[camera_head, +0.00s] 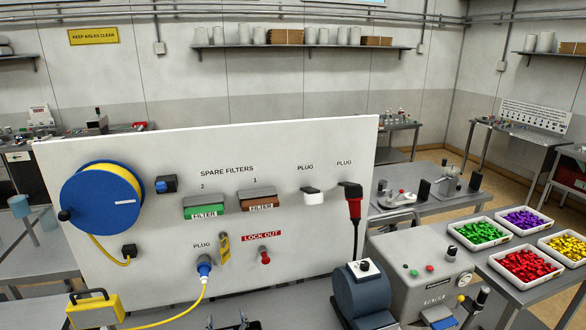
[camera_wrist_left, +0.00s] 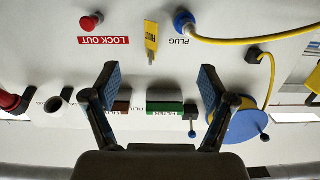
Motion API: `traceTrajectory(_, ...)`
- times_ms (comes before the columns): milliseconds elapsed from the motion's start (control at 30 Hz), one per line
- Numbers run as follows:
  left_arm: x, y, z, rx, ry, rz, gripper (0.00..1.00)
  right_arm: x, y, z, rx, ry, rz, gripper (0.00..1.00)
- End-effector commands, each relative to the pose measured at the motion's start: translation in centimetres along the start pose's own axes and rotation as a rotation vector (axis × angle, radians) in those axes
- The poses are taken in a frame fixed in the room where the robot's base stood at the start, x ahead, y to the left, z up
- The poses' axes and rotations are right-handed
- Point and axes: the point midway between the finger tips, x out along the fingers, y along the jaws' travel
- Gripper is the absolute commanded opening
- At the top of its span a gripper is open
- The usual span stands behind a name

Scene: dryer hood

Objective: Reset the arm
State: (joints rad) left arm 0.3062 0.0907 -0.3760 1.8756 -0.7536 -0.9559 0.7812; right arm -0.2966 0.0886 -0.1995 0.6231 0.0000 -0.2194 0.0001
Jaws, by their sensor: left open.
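My left gripper (camera_head: 228,324) shows only as dark fingertips at the bottom edge of the head view, in front of the white panel (camera_head: 130,280). In the left wrist view, which is upside down, the left gripper (camera_wrist_left: 158,88) is open, its fingers wide apart with nothing between them. The panel fills most of that view, with the green filter (camera_wrist_left: 165,107), the brown filter (camera_wrist_left: 121,107) and the yellow tag (camera_wrist_left: 151,40) on it. My right gripper is in neither view.
The panel carries a blue reel (camera_head: 75,208), a blue plug (camera_head: 204,268) with a yellow cable, a red plug (camera_head: 353,207) and a red lockout knob (camera_head: 265,256). A grey machine (camera_head: 415,290) and trays of coloured parts (camera_head: 525,265) stand at right.

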Motion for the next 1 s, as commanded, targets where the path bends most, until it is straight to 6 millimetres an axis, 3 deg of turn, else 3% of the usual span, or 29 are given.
traceTrajectory(267,-3.4,-2.3,6.6,0.035,-0.193,-0.009,0.83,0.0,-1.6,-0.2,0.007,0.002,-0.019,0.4)
traceTrajectory(433,-7.4,-4.6,12.2,0.076,-0.375,0.003,0.83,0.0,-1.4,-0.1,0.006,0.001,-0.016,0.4)
traceTrajectory(600,-14.0,-7.5,18.7,0.141,-0.623,0.056,0.83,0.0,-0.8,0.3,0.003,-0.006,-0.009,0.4)
traceTrajectory(700,-18.3,-9.0,21.6,0.182,-0.757,0.106,0.83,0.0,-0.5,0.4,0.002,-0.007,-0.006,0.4)
traceTrajectory(1000,-28.5,-11.6,25.5,0.274,-1.025,0.261,0.83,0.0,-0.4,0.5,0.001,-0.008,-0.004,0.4)
